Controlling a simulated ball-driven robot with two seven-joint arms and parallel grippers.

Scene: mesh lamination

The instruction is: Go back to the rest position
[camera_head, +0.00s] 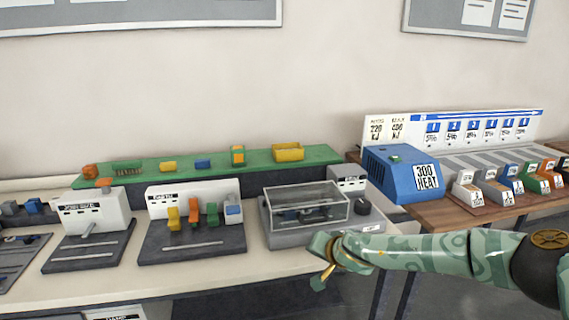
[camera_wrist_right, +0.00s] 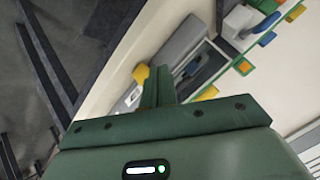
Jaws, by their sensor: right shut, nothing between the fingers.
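My right arm comes in from the right in the head view, with the right gripper (camera_head: 322,272) in front of the table's front edge. It is near the front right corner of the grey machine with a clear cover (camera_head: 308,202). In the right wrist view the green fingers (camera_wrist_right: 158,86) are together, with nothing seen held between them. A small yellow part (camera_wrist_right: 141,73) shows beside the fingers; I cannot tell what it belongs to. My left gripper is in neither view.
A white table (camera_head: 200,285) carries several dark-based stations, such as one with coloured blocks (camera_head: 190,245). A green shelf (camera_head: 225,165) runs behind. To the right stand a blue box marked 300 HEAT (camera_head: 395,170) and a wooden table (camera_head: 450,212). Dark floor (camera_head: 440,265) lies below the arm.

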